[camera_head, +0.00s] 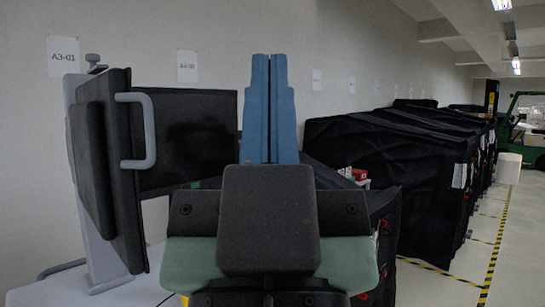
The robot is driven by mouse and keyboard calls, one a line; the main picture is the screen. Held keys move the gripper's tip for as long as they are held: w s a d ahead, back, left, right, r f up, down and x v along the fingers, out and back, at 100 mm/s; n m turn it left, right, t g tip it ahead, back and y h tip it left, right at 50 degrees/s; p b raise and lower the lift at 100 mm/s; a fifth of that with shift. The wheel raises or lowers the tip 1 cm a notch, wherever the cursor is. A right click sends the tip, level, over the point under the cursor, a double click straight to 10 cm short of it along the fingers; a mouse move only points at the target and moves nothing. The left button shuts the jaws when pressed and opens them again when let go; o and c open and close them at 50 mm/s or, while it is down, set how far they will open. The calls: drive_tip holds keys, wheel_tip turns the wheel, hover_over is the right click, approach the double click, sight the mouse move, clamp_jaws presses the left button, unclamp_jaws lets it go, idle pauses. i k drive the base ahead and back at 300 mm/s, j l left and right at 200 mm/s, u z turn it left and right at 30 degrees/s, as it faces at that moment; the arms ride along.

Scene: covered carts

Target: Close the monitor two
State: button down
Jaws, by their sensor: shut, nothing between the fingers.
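My gripper (269,60) points away from me in the middle of the head view, its two blue fingers together with nothing between them. To its left is a dark monitor screen (192,135) facing me. Left of that, a black panel (122,170) stands nearly edge-on, with a grey handle (150,130) on its right side, on a light grey stand (100,245). The handle overlaps the screen's left part. The fingers appear just right of the screen's right edge; I cannot tell the depth gap. No label shows which one is monitor two.
Black covered carts (400,165) line the wall on the right. A yellow-black floor line (492,250) marks a clear aisle beside them. A green vehicle (515,120) stands far right. A white surface (60,275) lies below the stand. Paper labels hang on the wall.

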sight(196, 131)
drive_tip(key=i+l, duration=0.2)
drive_tip(key=l, duration=0.15)
drive_tip(key=i+l+u, duration=0.1)
drive_tip(key=l, duration=0.25)
drive_tip(key=i+l, duration=0.5)
drive_tip(key=l, duration=0.2)
drive_tip(key=i+l+u, duration=0.1)
drive_tip(key=l, duration=0.25)
drive_tip(key=i+l, duration=0.15)
drive_tip(key=i, duration=0.45)
drive_tip(key=i+l+u, duration=0.15)
drive_tip(key=i, duration=0.4)
drive_tip(key=i+l, duration=0.15)
drive_tip(key=i, duration=0.45)
drive_tip(key=u, duration=0.05)
